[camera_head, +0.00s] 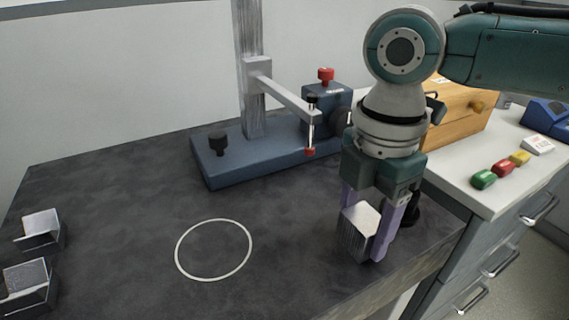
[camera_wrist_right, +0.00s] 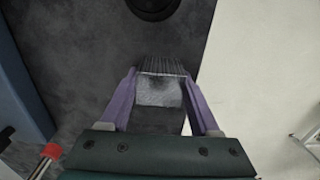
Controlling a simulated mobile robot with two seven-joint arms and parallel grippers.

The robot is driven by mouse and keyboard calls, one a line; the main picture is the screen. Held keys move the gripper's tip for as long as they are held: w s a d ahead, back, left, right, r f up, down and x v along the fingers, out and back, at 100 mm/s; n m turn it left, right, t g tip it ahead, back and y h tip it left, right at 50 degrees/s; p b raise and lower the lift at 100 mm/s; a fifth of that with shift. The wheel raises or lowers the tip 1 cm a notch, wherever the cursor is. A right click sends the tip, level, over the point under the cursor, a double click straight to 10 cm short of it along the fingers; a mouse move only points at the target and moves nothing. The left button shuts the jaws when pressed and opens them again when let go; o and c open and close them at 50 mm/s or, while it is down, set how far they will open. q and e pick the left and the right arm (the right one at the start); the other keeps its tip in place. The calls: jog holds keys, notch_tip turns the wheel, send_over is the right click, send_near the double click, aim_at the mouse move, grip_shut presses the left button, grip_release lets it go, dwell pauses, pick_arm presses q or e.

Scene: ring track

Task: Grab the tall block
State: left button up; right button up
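The tall block (camera_head: 357,229), a silver-grey piece with a pale top face, is at the right part of the dark table. My right gripper (camera_head: 368,238) points down over it, with a purple finger on either side. In the right wrist view the block (camera_wrist_right: 160,91) sits between the two fingertips (camera_wrist_right: 161,76). The fingers are very close to its sides; I cannot tell whether they press on it. The block's base is partly hidden, so contact with the table is unclear. My left gripper is not in view.
A blue-based stand (camera_head: 262,153) with a post and arm is behind the block. A white ring outline (camera_head: 214,249) marks clear table to the left. Metal brackets (camera_head: 37,230) are at far left. A white counter (camera_head: 490,200) with coloured buttons is at right.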

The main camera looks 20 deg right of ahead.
grip_shut()
jog(key=shift+r, duration=0.2)
dwell(0.6)
